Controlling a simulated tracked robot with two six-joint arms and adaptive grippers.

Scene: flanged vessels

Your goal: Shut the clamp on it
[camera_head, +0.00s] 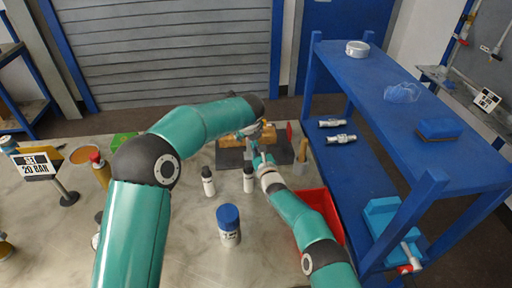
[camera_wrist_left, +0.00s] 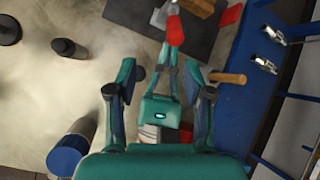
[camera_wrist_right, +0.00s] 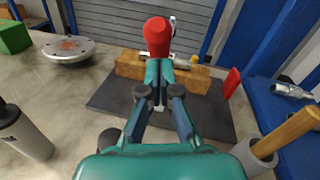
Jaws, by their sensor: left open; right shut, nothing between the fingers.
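The clamp's red-capped lever (camera_wrist_right: 158,38) stands up in front of the wooden block in the right wrist view. It also shows at the top of the left wrist view (camera_wrist_left: 175,30). A silvery fitting (camera_wrist_right: 183,60) lies along the wooden block (camera_wrist_right: 190,77); the clamp's jaw is largely hidden, so I cannot tell how far it is closed. My right gripper (camera_wrist_right: 160,92) is shut and empty, its tips just in front of the lever. My left gripper (camera_wrist_left: 160,72) is open above the right one, with nothing held.
The block sits on a dark plate (camera_wrist_right: 110,100). A wooden-handled tool (camera_wrist_right: 290,132) and a red flap (camera_wrist_right: 232,82) are on the right. Bottles (camera_head: 208,182) and a blue-capped jar (camera_head: 229,228) stand in front. A red bin (camera_head: 333,210) is beside the blue shelf (camera_head: 440,165).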

